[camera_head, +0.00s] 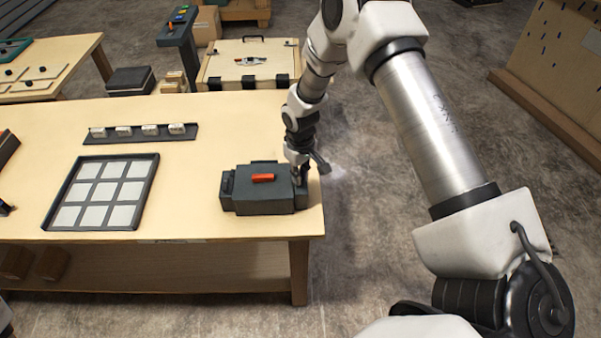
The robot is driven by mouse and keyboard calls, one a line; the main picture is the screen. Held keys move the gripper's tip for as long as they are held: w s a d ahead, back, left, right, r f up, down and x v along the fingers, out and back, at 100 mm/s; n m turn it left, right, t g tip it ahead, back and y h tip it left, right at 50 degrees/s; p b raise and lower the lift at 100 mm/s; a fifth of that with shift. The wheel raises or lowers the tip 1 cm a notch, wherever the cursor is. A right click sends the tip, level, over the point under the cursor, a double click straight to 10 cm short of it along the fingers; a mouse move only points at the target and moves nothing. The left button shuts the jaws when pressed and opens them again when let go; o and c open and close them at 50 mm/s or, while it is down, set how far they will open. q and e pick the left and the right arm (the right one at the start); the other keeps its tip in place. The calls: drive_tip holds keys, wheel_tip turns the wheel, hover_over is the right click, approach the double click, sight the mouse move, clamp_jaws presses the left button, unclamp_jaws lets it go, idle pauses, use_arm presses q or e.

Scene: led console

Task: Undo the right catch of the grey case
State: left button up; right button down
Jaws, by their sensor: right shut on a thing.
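The dark grey case (262,199) stands at the right end of the wooden table, with an orange-red piece (263,178) on its top. A small grey block, which looks like its left catch (227,182), sticks out at its left end. My right gripper (297,181) reaches down to the right end of the case, where the right catch lies. It is shut on the catch there; the fingers largely hide it, so I cannot tell how far it is turned. My left gripper is not in view.
The table (190,210) ends just right of the case. A dark tray of pale square tiles (100,193) lies to the left, with a dark strip of white blocks (143,133) behind. A pale chest (250,68) stands beyond the table.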

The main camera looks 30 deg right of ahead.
drive_tip(key=m, duration=0.3)
drive_tip(key=shift+s+f+m+p, duration=0.1)
drive_tip(key=shift+s+m+p, duration=0.05)
drive_tip(key=shift+m+p, duration=0.6)
drive_tip(key=shift+m, duration=1.35)
drive_tip(key=c, duration=1.2)
unclamp_jaws()
